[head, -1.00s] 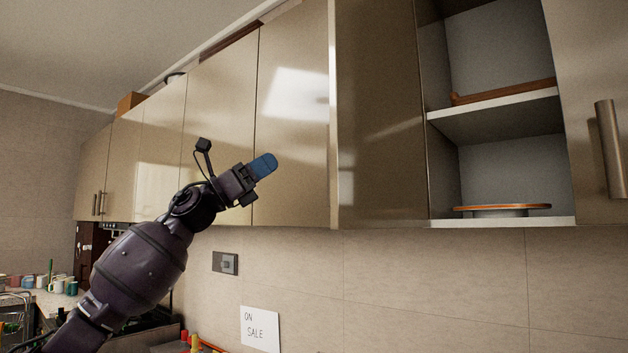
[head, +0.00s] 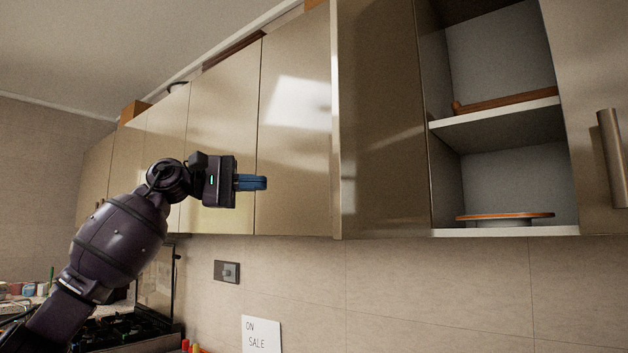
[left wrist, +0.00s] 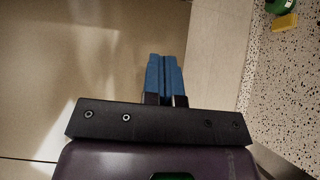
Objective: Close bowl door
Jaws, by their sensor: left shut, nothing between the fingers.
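The open cabinet door (head: 380,120) stands swung out on the left side of an open cabinet, showing its inner face. Inside the cabinet, an orange-rimmed dish (head: 505,217) sits on the bottom board. A brown wooden item (head: 505,103) lies on the shelf above. My left gripper (head: 262,183) is shut and empty, its blue fingers pointing right, to the left of the open door and apart from it in the picture. In the left wrist view its blue fingers (left wrist: 165,78) lie together beside a beige cabinet surface. My right gripper is not in view.
Closed cabinet doors (head: 222,130) run along the wall to the left. A door with a bar handle (head: 611,158) is at the right edge. Below are a wall switch (head: 227,271), an "ON SALE" sign (head: 261,334) and a stove (head: 115,330). The wall beneath the cabinets is mostly clear.

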